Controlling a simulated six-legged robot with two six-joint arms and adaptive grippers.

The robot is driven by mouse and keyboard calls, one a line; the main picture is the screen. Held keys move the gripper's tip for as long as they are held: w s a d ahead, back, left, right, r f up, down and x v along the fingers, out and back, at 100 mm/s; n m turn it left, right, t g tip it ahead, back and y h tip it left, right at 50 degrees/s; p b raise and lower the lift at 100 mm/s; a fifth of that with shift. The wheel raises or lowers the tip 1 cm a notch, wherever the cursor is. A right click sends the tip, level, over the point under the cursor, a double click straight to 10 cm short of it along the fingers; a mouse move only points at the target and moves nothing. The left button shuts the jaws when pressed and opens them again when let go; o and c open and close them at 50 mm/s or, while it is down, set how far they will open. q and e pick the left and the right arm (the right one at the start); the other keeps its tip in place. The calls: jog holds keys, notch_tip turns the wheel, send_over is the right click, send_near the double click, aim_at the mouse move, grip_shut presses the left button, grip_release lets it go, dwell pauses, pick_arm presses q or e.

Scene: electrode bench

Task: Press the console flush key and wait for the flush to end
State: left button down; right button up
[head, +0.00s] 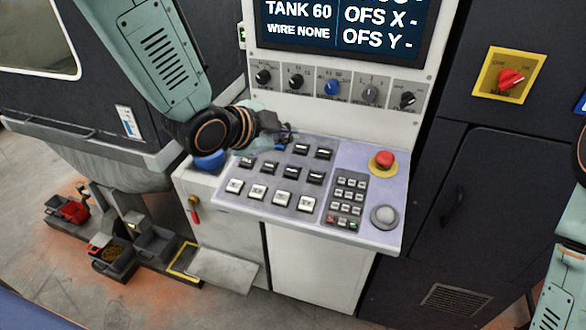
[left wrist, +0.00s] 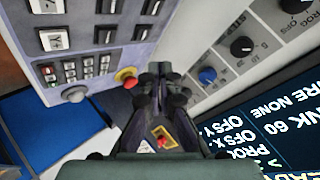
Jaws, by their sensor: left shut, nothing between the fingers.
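The console panel (head: 226,196) slopes out below the screen, with rows of dark and white keys (head: 284,197). I cannot read which key is the flush key. My left gripper (head: 286,134) hovers over the panel's upper left part, near the back row of keys; a small blue patch shows beside its fingertips. In the left wrist view the gripper (left wrist: 160,72) is shut and empty, with keys (left wrist: 63,38) to its left. Whether it touches a key cannot be told. My right gripper is not in view.
A red emergency button (head: 383,160), a keypad (head: 346,200) and a round grey knob (head: 384,216) sit on the panel's right. Rotary knobs (head: 332,88) line the upright face below the screen (head: 340,25). A red switch on yellow (head: 510,78) is on the dark cabinet.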

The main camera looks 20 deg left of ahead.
aim_at(292, 171)
pick_arm(q)
jog(key=f+b, duration=0.2)
jog(key=w+f+b, duration=0.1)
jog(key=f+b, duration=0.1)
jog(key=f, duration=0.1)
jog(key=f+b, duration=0.2)
jog(key=f, duration=0.1)
jog(key=shift+w+a, duration=0.1)
jog(key=shift+w, duration=0.25)
jog(key=shift+f+b, duration=0.15)
jog(key=shift+b, duration=0.2)
jog(key=shift+s+a, duration=0.15)
jog(key=shift+s, duration=0.1)
jog(key=shift+w, duration=0.1)
jog(key=shift+w, duration=0.15)
